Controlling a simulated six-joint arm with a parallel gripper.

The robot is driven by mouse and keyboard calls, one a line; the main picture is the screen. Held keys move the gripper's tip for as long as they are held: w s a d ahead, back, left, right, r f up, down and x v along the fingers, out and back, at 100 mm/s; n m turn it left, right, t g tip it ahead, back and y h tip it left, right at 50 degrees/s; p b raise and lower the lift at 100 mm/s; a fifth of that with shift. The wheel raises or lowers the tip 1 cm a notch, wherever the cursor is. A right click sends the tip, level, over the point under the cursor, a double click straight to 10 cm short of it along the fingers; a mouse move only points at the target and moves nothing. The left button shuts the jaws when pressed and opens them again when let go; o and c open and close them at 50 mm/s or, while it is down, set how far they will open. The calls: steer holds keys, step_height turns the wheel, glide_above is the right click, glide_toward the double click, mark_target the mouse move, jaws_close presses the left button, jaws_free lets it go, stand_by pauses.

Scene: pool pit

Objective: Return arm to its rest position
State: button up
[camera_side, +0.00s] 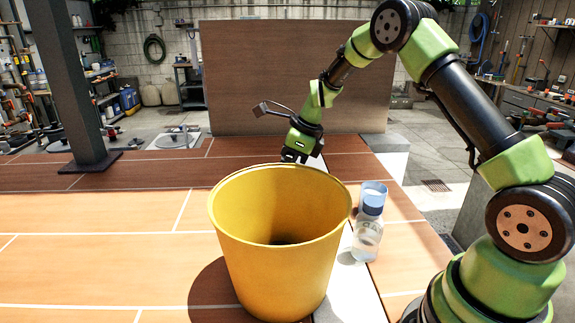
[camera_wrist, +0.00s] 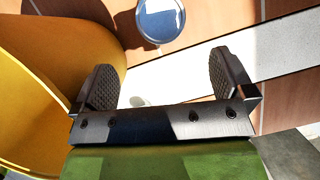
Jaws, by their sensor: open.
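My gripper (camera_side: 296,156) points down near the far rim of the yellow bucket in the side view. In the wrist view its two dark, textured fingers (camera_wrist: 162,88) are spread apart with nothing held between them. My arm reaches in from the right, bent at the elbow. The yellow bucket (camera_side: 275,270) stands upright on the wooden surface; its wall fills the left of the wrist view (camera_wrist: 45,75). A clear bottle with a blue cap (camera_side: 367,235) stands upright just right of the bucket. The blue cap also shows at the top of the wrist view (camera_wrist: 161,20).
The wooden floor (camera_side: 100,255) left of the bucket is clear. A brown panel (camera_side: 270,75) stands behind my gripper. A dark post (camera_side: 70,80) rises at the left. Cluttered shelves and benches line the background, and a white strip (camera_wrist: 190,75) runs under the gripper.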

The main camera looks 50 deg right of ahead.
steer(key=s+a+r+n+t+h, duration=0.1)
steer(key=s+a+r+n+t, duration=0.2)
steer(key=r+n, duration=0.4)
steer(key=s+a+r+n, duration=0.2)
steer(key=s+r+n, duration=0.3)
steer(key=r+n, duration=0.25)
steer(key=s+a+r+n, duration=0.1)
steer(key=s+a+n, duration=0.2)
steer(key=s+n, duration=0.2)
steer(key=s+a+r+n, duration=0.2)
steer(key=s+n, duration=0.3)
steer(key=s, duration=0.7)
steer(key=shift+a+t+y, duration=0.3)
steer(key=shift+a, duration=0.15)
